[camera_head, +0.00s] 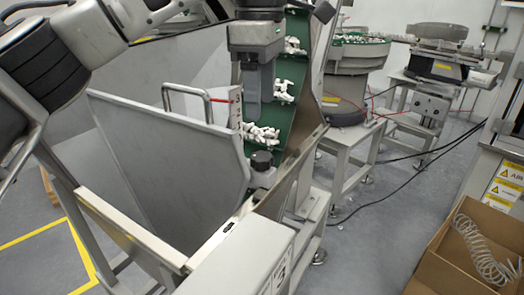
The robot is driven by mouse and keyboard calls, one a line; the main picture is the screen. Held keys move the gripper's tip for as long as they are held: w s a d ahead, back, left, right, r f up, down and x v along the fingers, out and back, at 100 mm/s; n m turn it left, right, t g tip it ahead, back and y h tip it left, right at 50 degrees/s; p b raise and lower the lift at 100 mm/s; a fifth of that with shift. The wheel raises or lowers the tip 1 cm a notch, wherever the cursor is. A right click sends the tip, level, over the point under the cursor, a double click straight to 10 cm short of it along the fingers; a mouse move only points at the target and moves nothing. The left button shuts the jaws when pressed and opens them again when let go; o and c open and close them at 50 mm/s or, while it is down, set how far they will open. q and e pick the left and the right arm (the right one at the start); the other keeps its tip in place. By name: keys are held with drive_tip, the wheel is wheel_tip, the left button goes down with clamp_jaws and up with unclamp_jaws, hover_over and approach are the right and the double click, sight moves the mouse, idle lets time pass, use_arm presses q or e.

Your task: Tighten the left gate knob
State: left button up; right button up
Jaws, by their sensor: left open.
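A black knob (262,160) sits on a light metal block at the lower front end of the green conveyor belt (285,85). It stands beside the edge of a grey metal hopper plate (185,155). My left gripper (258,105) points down above the knob, a clear gap apart from it. It is open, and nothing shows between its fingers, which overlap each other from this angle. My right gripper is out of view.
A metal handle (190,90) rises from the hopper near the left gripper. White parts (262,134) lie on the belt. Round feeders (352,65) stand behind, and a cardboard box (455,260) sits at lower right.

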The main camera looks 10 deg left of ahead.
sight(261, 156)
use_arm(q)
wheel_tip(261, 156, down, 10)
idle(0.3)
drive_tip(key=c, duration=1)
